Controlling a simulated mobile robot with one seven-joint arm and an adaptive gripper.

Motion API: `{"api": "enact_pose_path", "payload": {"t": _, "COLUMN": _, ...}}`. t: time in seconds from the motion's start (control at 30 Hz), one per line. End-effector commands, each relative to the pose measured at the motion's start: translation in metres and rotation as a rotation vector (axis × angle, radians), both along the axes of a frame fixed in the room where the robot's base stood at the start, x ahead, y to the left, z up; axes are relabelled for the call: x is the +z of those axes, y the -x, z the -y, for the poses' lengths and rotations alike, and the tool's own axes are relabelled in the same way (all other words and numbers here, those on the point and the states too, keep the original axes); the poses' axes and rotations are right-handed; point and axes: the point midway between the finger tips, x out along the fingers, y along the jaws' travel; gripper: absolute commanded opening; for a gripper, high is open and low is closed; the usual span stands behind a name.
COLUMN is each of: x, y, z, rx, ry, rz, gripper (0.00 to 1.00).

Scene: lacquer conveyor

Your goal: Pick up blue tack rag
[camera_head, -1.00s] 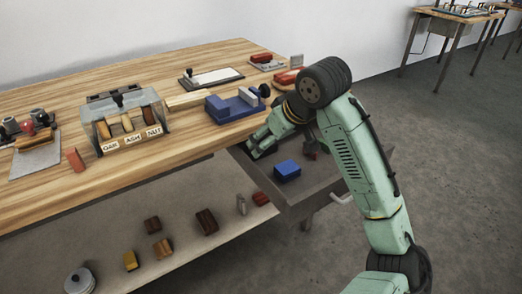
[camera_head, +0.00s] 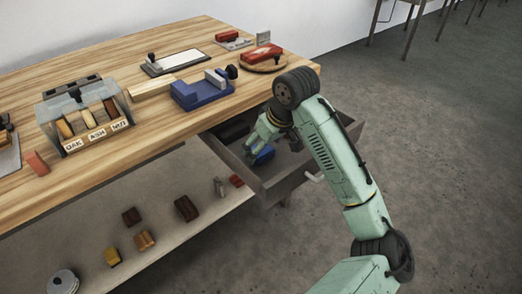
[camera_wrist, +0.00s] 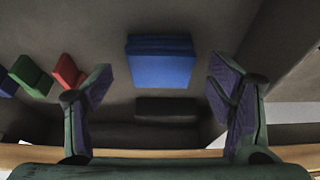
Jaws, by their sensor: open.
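The blue tack rag (camera_head: 264,154) is a folded blue block on the floor of the open grey drawer (camera_head: 278,190). In the head view my gripper (camera_head: 258,150) reaches down into the drawer and partly hides the rag. In the wrist view the rag (camera_wrist: 161,68) lies in the upper middle, between and beyond the two spread fingertips of my gripper (camera_wrist: 158,74). The jaws are open and empty, with a gap on each side of the rag. No contact shows.
In the wrist view a dark block (camera_wrist: 166,110) lies near the rag; red (camera_wrist: 67,74) and green (camera_wrist: 31,76) blocks lie left. Drawer walls surround the gripper closely. The wooden bench top (camera_head: 165,125) overhangs the drawer's rear. A blue fixture (camera_head: 202,94) stands near its edge.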

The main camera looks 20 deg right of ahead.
Motion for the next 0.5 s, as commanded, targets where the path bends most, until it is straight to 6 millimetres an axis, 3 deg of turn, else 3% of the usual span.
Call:
{"api": "enact_pose_path", "payload": {"t": 0.13, "x": -0.0131, "y": -0.0048, "z": -0.0024, "rx": 0.001, "ry": -0.002, "rz": -0.001, "gripper": 0.75}}
{"api": "enact_pose_path", "payload": {"t": 0.37, "x": -0.0148, "y": -0.0057, "z": -0.0025, "rx": 0.0, "ry": 0.0, "rz": 0.001, "gripper": 0.75}}
{"api": "enact_pose_path", "payload": {"t": 0.5, "x": -0.0147, "y": -0.0058, "z": -0.0025, "rx": 0.0, "ry": 0.0, "rz": 0.001, "gripper": 0.66}}
